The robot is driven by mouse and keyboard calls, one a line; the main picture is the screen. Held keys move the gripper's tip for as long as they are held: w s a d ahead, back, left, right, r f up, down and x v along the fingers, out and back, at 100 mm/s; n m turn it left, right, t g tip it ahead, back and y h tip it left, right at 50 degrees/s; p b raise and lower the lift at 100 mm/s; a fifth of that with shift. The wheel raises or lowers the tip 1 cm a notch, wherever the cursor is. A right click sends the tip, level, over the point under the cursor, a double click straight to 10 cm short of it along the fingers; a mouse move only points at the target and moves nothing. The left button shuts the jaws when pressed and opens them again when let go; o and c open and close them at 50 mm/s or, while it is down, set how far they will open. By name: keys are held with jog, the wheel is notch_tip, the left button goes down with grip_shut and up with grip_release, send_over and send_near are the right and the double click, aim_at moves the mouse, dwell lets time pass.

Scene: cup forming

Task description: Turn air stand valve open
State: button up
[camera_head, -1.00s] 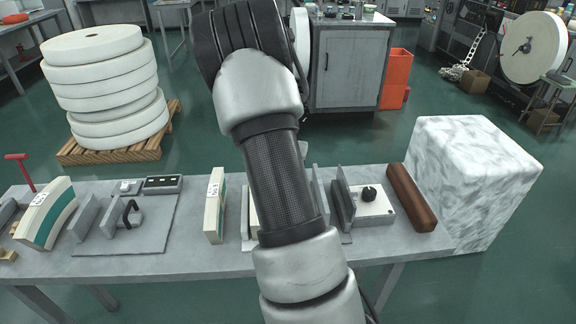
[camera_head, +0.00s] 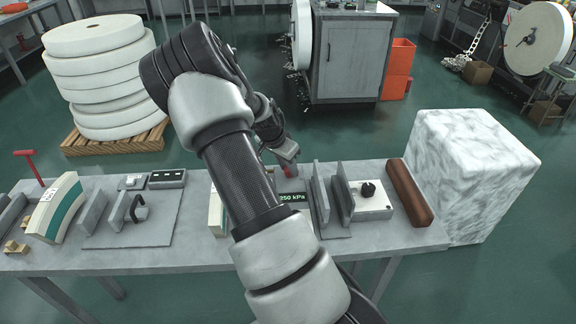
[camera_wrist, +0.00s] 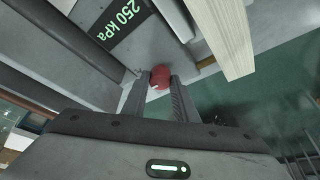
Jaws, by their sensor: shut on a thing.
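The air stand valve is a round red knob (camera_wrist: 160,75), held between my fingertips in the wrist view. It is a small red patch (camera_head: 290,171) in the head view, partly hidden by my gripper (camera_head: 286,159). In the wrist view my gripper (camera_wrist: 160,88) is shut on the knob, one finger on each side. The air stand's dark display (camera_head: 292,198) reads 250 kPa in green and lies just in front of the knob. The display shows large at the top left of the wrist view (camera_wrist: 120,18). My arm hides part of the stand.
Upright grey plates (camera_head: 341,196) stand right of the display, beside a box with a black knob (camera_head: 368,189) and a brown bar (camera_head: 410,192). A labelled cream block (camera_head: 217,212) stands left of my arm. A white marbled block (camera_head: 470,170) is beyond the table's right end.

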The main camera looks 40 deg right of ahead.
jog(key=o, duration=1)
jog(key=p+v, duration=0.1)
jog(key=v, duration=1.6)
jog(key=shift+a+r+p, duration=0.1)
jog(key=shift+r+p, duration=0.1)
jog(key=shift+p, duration=0.2)
